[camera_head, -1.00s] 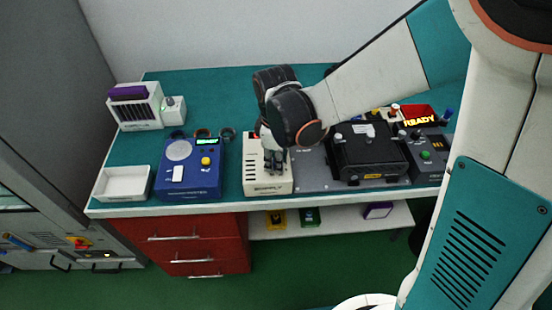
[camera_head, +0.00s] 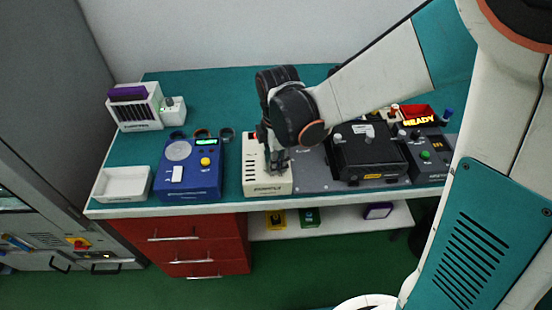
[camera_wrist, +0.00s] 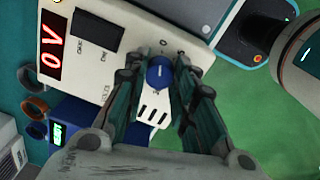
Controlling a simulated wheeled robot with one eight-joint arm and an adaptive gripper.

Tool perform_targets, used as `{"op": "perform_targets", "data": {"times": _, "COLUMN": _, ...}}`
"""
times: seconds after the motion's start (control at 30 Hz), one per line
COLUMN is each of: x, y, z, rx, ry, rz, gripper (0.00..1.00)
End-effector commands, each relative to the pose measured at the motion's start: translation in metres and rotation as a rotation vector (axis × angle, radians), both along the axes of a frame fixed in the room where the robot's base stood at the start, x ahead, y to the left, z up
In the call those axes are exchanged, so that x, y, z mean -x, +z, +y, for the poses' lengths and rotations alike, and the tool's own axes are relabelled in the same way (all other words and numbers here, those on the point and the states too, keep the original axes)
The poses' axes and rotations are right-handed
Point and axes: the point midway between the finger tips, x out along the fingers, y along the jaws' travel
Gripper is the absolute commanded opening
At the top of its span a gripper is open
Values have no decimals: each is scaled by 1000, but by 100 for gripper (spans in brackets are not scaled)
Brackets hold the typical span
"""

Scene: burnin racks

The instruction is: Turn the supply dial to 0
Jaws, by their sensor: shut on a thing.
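The supply (camera_head: 267,187) is a cream-coloured box on the bench, below my gripper in the head view. In the wrist view the supply's face (camera_wrist: 95,25) shows a red display (camera_wrist: 52,48) that reads 0 V, seen sideways. The supply dial (camera_wrist: 159,75) is a blue knob with a light mark on its edge. My gripper (camera_wrist: 158,92) is shut on the dial, with one finger on each side of it. In the head view my gripper (camera_head: 277,165) hides the dial. Small print around the dial is partly covered by the fingers.
A blue tester (camera_head: 190,180) stands left of the supply, with a white tray (camera_head: 122,184) further left. A black fixture (camera_head: 368,158) sits close on the right, beside a grey box with a green button (camera_head: 425,155). Dark rings (camera_head: 202,133) lie behind the tester.

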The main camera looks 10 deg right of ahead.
Motion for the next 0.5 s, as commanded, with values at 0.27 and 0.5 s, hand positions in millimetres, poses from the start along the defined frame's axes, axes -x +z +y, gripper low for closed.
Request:
{"op": "perform_targets", "data": {"times": 0.27, "x": 0, "y": 0, "z": -1, "rx": 1, "ry": 1, "rz": 0, "gripper": 1}}
{"op": "perform_targets", "data": {"times": 0.5, "x": 0, "y": 0, "z": -1, "rx": 1, "ry": 1, "rz": 0, "gripper": 46}}
